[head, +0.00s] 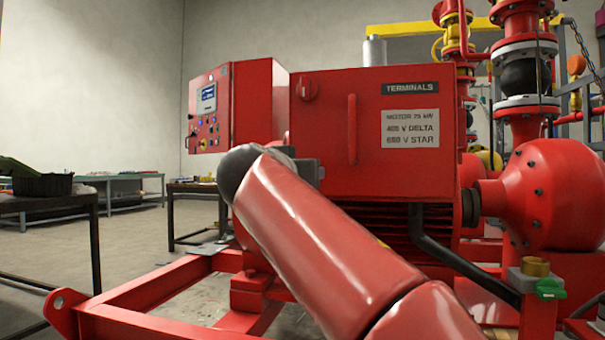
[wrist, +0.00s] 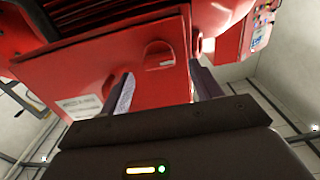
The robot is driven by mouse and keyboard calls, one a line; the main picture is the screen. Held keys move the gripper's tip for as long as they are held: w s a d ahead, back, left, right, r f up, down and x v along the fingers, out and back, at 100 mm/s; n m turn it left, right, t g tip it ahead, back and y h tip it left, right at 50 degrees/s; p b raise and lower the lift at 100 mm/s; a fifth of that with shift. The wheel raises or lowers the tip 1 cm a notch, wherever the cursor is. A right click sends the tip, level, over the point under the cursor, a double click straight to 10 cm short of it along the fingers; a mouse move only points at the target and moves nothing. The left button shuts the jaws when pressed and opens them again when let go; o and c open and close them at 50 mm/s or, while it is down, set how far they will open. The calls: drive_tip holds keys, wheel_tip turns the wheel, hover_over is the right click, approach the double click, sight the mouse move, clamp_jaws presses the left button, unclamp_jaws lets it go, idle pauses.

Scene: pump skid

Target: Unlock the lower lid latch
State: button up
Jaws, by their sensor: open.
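The red terminal box lid (head: 385,100) faces me in the head view. A round red latch (head: 307,87) sits at its upper left, with a vertical bar handle (head: 352,130) beside it. The lower latch is hidden behind my arm in the head view. In the wrist view, which is turned over, the lower latch (wrist: 158,55) shows as a round red knob near the lid's edge. My gripper (wrist: 163,85) is open, with one finger on each side of the latch in the picture. The fingers appear empty; whether they touch the lid cannot be told.
A red control cabinet (head: 235,105) stands at the left behind the box. Motor fins (head: 390,228) lie below the box. A red pump casing (head: 560,195) is at the right, and the red skid frame (head: 150,300) runs along the floor. A dark table (head: 60,205) stands left.

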drive_tip(key=shift+x, duration=1.65)
drive_tip(key=shift+d, duration=0.1)
drive_tip(key=shift+c, duration=0.3)
drive_tip(key=c, duration=0.9)
